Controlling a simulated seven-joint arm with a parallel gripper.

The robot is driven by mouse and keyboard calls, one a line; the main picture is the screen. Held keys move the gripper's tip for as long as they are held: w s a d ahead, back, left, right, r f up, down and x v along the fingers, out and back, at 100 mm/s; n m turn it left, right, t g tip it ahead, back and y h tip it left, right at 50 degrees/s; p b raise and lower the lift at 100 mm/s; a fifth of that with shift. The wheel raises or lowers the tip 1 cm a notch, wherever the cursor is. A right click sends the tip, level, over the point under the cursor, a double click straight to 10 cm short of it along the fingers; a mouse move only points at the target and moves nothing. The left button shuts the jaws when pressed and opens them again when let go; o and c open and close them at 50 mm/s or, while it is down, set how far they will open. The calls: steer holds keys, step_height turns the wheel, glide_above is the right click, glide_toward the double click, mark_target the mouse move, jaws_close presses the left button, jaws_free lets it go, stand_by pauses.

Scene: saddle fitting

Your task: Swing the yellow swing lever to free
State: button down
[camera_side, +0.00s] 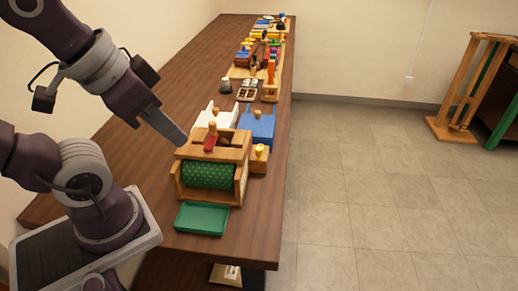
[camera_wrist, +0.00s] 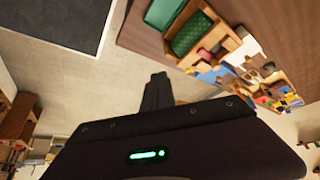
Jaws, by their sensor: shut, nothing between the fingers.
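A wooden frame (camera_side: 240,140) with a green dotted roller (camera_side: 209,176) stands near the front of the long table. A small yellow piece (camera_side: 259,149) shows at its right, on a small wooden block; it looks like the yellow swing lever, but its position is too small to read. A red handle (camera_side: 211,136) stands on top of the frame. My gripper (camera_side: 182,140) is shut and empty, up and left of the frame, apart from it. In the wrist view the closed fingers (camera_wrist: 158,80) point past the table edge, with the green roller (camera_wrist: 191,34) beyond.
A green tray (camera_side: 201,218) lies in front of the frame. A blue piece (camera_side: 258,124) and a white piece (camera_side: 214,117) stand behind it. Several coloured toys and wooden fixtures fill the far table. Bare tabletop (camera_side: 190,75) runs along the left; open floor lies right.

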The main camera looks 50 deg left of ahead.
steer(key=c, duration=1.9)
jaws_free()
steer(key=shift+c, duration=0.2)
steer(key=o, duration=0.6)
steer(key=w, duration=0.3)
steer(key=w+a+m+g, duration=0.1)
steer(key=w, duration=0.2)
steer(key=w+a+m+g, duration=0.1)
steer(key=w, duration=0.2)
steer(key=m+g, duration=0.4)
steer(key=m, duration=0.1)
glide_above(259, 148)
step_height(259, 148, down, 13)
steer(key=shift+s+r, duration=0.1)
steer(key=shift+r, duration=0.05)
step_height(259, 148, down, 7)
steer(key=shift+f, duration=0.45)
